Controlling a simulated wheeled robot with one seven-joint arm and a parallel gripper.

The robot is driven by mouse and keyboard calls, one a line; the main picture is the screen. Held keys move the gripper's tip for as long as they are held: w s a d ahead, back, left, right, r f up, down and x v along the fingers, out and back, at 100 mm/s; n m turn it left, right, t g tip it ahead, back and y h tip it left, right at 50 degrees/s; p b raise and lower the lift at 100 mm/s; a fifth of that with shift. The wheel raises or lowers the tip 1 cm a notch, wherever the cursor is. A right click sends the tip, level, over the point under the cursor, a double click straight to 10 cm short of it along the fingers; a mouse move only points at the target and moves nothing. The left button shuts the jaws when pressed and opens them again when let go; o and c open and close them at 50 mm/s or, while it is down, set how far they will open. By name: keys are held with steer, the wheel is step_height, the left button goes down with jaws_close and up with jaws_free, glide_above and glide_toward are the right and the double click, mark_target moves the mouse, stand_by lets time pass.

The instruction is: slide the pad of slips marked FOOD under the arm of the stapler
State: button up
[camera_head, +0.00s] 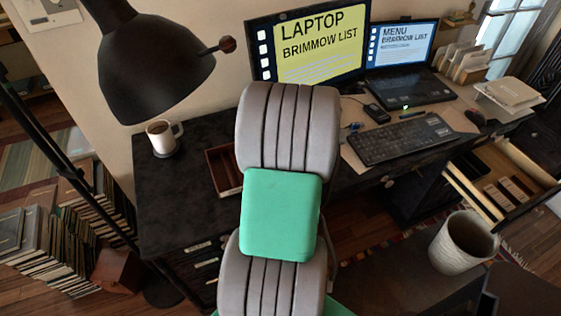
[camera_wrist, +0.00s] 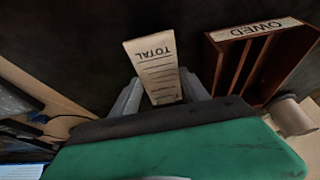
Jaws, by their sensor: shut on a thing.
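In the wrist view my gripper (camera_wrist: 160,98) is shut on a pale pad of slips (camera_wrist: 152,66). The pad stands up between the grey fingers, and its visible printing reads TOTAL, with ruled lines below. No marking FOOD is readable in either view. Beyond the pad lies a dark surface. In the head view my own grey and green arm covers the middle of the desk and hides the gripper and pad. I cannot make out a stapler in either view.
A brown divided tray marked OWED (camera_wrist: 257,58) is right of the pad; the head view shows part of it (camera_head: 221,171). On the desk (camera_head: 185,200) stand a white mug (camera_head: 160,139), keyboard (camera_head: 400,139) and laptop (camera_head: 408,92). A black lamp (camera_head: 150,70) overhangs the left; a drawer (camera_head: 470,194) stands open.

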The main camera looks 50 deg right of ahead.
steer(key=o, duration=1.4)
steer(key=shift+r, duration=0.1)
steer(key=v, duration=0.7)
steer(key=shift+s+a+r, duration=0.1)
steer(key=shift+r, duration=0.25)
